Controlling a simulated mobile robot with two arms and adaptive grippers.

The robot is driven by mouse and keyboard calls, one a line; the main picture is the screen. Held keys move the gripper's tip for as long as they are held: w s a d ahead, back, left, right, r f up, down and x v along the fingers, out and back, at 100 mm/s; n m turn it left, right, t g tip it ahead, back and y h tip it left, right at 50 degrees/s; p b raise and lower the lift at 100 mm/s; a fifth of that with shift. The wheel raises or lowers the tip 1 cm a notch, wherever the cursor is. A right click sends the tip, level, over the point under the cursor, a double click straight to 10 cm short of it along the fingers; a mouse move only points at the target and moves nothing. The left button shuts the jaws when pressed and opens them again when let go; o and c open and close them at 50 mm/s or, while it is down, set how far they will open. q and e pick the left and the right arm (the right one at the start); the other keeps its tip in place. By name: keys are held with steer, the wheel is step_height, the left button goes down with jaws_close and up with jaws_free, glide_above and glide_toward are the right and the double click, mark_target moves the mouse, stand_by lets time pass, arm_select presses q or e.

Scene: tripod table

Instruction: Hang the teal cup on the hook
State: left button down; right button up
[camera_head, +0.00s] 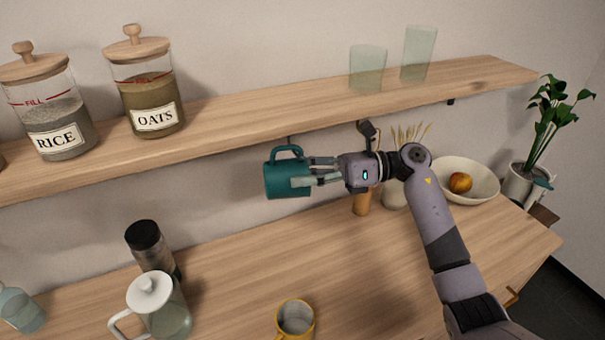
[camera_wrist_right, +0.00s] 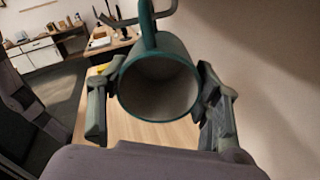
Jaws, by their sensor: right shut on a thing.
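The teal cup (camera_head: 284,180) is held in the air below the shelf, its handle pointing up. My right gripper (camera_head: 312,172) is shut on the cup, coming from the right. In the right wrist view the cup (camera_wrist_right: 160,50) shows its open mouth toward the camera, with a finger of the right gripper (camera_wrist_right: 160,103) on each side. A dark hook (camera_head: 291,139) shows in part under the shelf edge, just above the handle. In the wrist view the hook (camera_wrist_right: 112,20) crosses by the handle; I cannot tell whether it passes through. My left gripper is out of view.
The wooden shelf (camera_head: 240,112) runs just above the cup, bearing jars and glasses. On the counter (camera_head: 240,262) stand a white-lidded pitcher (camera_head: 158,305), a dark-topped grinder (camera_head: 150,245), a yellow mug (camera_head: 295,320) and a fruit bowl (camera_head: 478,170). The counter below the cup is clear.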

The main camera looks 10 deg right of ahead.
steer(key=o, duration=1.6)
steer(key=shift+c, duration=0.2)
